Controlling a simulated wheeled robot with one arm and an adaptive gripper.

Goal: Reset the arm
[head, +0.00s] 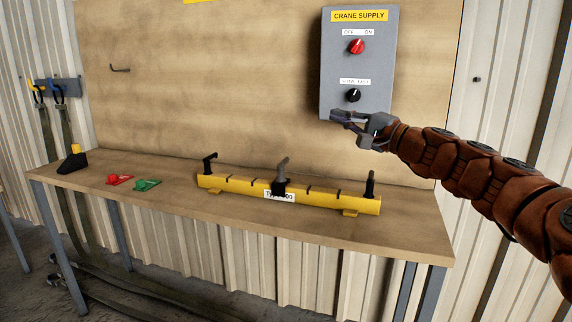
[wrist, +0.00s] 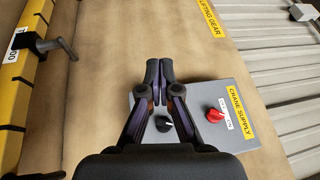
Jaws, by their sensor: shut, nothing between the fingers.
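My gripper (head: 338,119) is shut and empty, in front of the lower edge of the grey crane supply box (head: 336,62). The arm reaches in from the right in the head view. In the wrist view the closed fingertips (wrist: 160,68) are seen above the box (wrist: 236,94), past its edge. The box carries a red OFF/ON knob (head: 356,46) and a black knob (head: 353,95) below it. Both knobs also show in the wrist view, the red one (wrist: 214,115) and the black one (wrist: 164,124), which is partly framed by the fingers.
A yellow lifting beam (head: 240,186) with several black or grey hooks lies on the wooden bench (head: 190,220). Red (head: 119,180) and green (head: 145,184) tags and a black-and-yellow block (head: 73,161) sit at the bench's left. Straps hang from a wall rack (head: 66,88).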

